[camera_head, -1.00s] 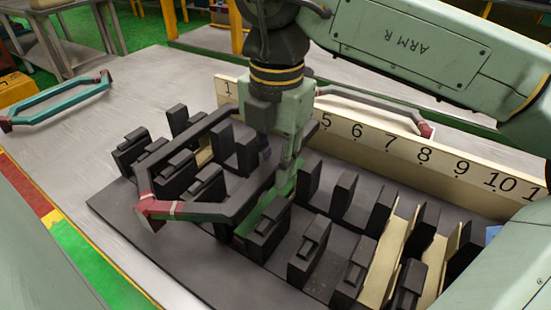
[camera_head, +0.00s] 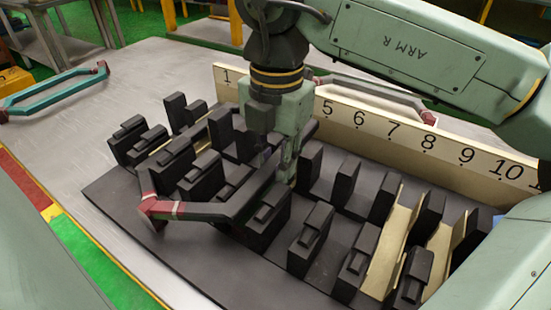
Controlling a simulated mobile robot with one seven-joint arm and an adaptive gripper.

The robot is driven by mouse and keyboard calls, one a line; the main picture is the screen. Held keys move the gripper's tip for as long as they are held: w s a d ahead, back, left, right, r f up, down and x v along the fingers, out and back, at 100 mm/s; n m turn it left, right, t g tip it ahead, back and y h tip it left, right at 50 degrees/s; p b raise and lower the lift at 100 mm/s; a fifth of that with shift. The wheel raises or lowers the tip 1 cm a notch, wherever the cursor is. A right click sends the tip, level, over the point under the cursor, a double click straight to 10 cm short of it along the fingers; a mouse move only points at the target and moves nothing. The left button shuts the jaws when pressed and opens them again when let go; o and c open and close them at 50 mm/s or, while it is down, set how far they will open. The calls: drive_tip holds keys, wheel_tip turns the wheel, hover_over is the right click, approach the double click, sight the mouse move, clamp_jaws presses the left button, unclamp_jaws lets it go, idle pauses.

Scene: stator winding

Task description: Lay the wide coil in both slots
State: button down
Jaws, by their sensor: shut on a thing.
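My gripper (camera_head: 286,172) points down over the stator block (camera_head: 125,205) and is shut on a dark grey coil. I cannot tell whether either side is fully down in a slot. The coil's far end is mostly hidden behind my gripper.
A cream board (camera_head: 395,140) with slot numbers stands along the block's back edge. Cream-lined slots (camera_head: 398,240) are at the right. A teal coil (camera_head: 55,90) lies on the table at the left. Another grey coil (camera_head: 385,97) lies behind the board.

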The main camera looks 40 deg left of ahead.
drive_tip(key=shift+f+b, duration=0.4)
drive_tip(key=shift+f, duration=0.25)
drive_tip(key=shift+f, duration=0.2)
idle(0.4)
drive_tip(key=c, duration=1.4)
unclamp_jaws()
drive_tip(key=shift+o, duration=0.2)
drive_tip(key=shift+r, duration=0.2)
drive_tip(key=shift+r+p, duration=0.4)
drive_tip(key=shift+r, duration=0.25)
wheel_tip(320, 180, up, 8)
drive_tip(key=p, duration=0.5)
drive_tip(key=shift+f, duration=0.25)
